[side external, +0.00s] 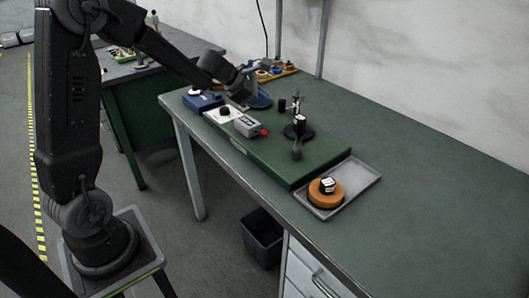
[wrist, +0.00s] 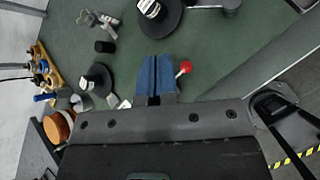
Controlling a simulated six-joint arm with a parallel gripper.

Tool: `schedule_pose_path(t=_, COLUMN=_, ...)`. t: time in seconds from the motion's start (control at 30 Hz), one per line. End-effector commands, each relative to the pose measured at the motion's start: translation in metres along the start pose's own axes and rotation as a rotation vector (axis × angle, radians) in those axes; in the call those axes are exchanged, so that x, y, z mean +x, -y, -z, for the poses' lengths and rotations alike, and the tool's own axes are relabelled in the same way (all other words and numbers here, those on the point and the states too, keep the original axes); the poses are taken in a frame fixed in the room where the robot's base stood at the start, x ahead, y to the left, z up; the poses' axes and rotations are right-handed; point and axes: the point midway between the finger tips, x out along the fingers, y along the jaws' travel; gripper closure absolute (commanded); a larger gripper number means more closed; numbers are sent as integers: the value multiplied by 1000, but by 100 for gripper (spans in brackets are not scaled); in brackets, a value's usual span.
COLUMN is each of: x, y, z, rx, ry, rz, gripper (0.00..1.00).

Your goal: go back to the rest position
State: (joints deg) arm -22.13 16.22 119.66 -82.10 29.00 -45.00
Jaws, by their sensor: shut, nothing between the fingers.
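My gripper (side external: 245,92) hangs above the far left part of the workbench (side external: 440,165), over the back of the green board (side external: 270,150). In the wrist view its two blue fingers (wrist: 157,64) lie side by side with no gap and hold nothing. A red knob (wrist: 184,67) shows just right of the fingers in that view. I cannot tell how high the fingertips are above the board. The arm is bent, reaching out from its stand over the bench.
A grey tray (side external: 352,185) holds an orange roll (side external: 325,195). The bench's right part is clear. A dark bin (side external: 263,238) stands below.

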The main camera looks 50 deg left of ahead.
Motion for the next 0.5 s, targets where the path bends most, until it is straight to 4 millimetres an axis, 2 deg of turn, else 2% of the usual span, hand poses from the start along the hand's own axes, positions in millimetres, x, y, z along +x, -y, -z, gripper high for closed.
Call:
schedule_pose_path(t=0.03, x=-13, y=16, z=-20, rx=129, ry=17, rz=25, gripper=100)
schedule_pose_path(t=0.1, x=-33, y=45, z=-45, rx=358, ry=35, rz=71, gripper=100)
schedule_pose_path(t=0.23, x=-76, y=109, z=-75, rx=836, ry=57, rz=162, gripper=100)
schedule_pose_path(t=0.37, x=-118, y=168, z=-78, rx=1303, ry=53, rz=248, gripper=100)
schedule_pose_path(t=0.5, x=-159, y=218, z=-59, rx=1778, ry=11, rz=332, gripper=100)
